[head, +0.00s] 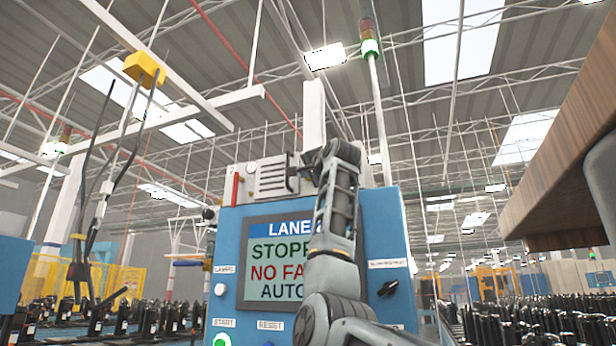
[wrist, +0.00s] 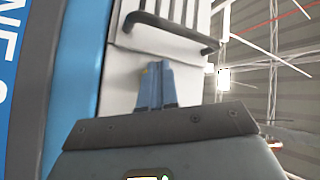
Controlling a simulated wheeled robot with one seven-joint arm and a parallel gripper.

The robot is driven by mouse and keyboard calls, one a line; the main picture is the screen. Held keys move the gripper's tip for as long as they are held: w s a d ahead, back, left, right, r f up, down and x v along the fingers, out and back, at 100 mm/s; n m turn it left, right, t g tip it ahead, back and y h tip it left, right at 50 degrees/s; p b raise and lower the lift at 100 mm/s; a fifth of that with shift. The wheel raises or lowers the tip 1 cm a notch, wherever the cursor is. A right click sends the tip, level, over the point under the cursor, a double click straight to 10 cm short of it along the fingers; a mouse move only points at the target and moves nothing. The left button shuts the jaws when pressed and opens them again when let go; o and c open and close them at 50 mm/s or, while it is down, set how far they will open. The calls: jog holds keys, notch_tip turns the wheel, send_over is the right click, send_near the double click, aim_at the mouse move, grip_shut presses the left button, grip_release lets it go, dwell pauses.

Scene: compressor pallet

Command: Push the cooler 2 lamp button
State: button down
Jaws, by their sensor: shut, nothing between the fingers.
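A blue control cabinet (head: 393,225) fills the middle of the head view. A round white button (head: 220,289) sits on its left front, under a small label that seems to read LAMPS. No button marked cooler 2 can be made out. A pale grey vented box (head: 268,182) stands on the cabinet top. In the wrist view my gripper (wrist: 160,66) is shut and empty, its blue fingers pointing at the pale panel of this box (wrist: 135,68), below a dark handle (wrist: 170,27). Whether the tips touch the panel I cannot tell. In the head view my arm hides part of the cabinet.
The cabinet's screen (head: 270,252) reads LANE, STOPPED and AUTO, partly covered. A green start button (head: 222,340) and a black knob (head: 388,288) are on the front. A signal tower (head: 370,47) rises behind. A brown wooden edge (head: 545,190) juts in at right.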

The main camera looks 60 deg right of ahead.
jog(key=a+b, duration=0.1)
jog(key=a, duration=0.5)
jog(key=shift+s+b, duration=0.25)
jog(key=shift+b, duration=0.15)
